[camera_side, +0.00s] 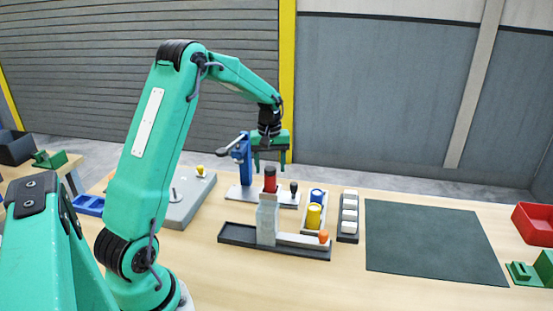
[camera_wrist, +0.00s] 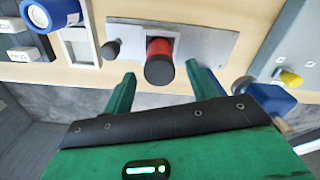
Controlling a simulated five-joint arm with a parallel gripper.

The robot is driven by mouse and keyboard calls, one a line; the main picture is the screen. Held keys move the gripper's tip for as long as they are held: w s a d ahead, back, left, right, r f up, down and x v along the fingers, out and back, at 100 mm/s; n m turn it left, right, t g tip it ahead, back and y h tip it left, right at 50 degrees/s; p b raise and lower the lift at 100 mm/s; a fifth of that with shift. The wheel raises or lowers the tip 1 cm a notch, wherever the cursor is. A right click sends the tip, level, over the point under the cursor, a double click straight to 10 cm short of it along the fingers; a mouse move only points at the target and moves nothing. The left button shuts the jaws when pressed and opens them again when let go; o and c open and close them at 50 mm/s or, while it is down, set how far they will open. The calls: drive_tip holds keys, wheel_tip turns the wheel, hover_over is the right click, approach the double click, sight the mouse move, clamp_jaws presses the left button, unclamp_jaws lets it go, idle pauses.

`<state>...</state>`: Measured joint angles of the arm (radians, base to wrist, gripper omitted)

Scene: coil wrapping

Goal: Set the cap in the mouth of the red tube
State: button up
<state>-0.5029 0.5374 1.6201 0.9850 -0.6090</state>
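The red tube (camera_side: 269,184) stands upright behind a grey block in the side view, so its foot is hidden there. In the wrist view the red tube (camera_wrist: 158,47) stands on a grey plate. Its top end is dark; I cannot tell whether that is the open mouth or a cap. A small dark knob-like piece (camera_side: 294,187) stands to its right and also shows in the wrist view (camera_wrist: 112,47); I cannot tell if it is the cap. My gripper (camera_side: 270,167) is open above the tube. Its fingers (camera_wrist: 162,80) are apart, with no held object visible.
A blue lever stand (camera_side: 244,165) is close to the left of the tube. The grey block (camera_side: 267,220) rises in front from a dark tray. Yellow (camera_side: 313,216) and blue cylinders and a rack of white pieces (camera_side: 349,213) are at right. A dark mat (camera_side: 430,240) is clear.

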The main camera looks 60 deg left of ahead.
sight(271, 169)
drive_tip(key=shift+r, duration=0.1)
drive_tip(key=shift+r, duration=3.85)
drive_tip(key=shift+s+d+r, duration=0.1)
drive_tip(key=shift+d+r, duration=0.25)
drive_tip(key=shift+d, duration=0.1)
drive_tip(key=s+d+r+m+t, duration=0.2)
drive_tip(key=s+d+r+m, duration=0.25)
drive_tip(key=s+d, duration=0.35)
drive_tip(key=s+d+r+m+t, duration=0.2)
drive_tip(key=s+d+r+m, duration=0.3)
drive_tip(key=d, duration=0.6)
drive_tip(key=s+d+f+m+t, duration=0.1)
drive_tip(key=s+d+f+m, duration=0.2)
drive_tip(key=s, duration=0.5)
drive_tip(key=shift+d+f+t, duration=0.2)
drive_tip(key=shift+d+t, duration=0.1)
drive_tip(key=shift+d, duration=0.25)
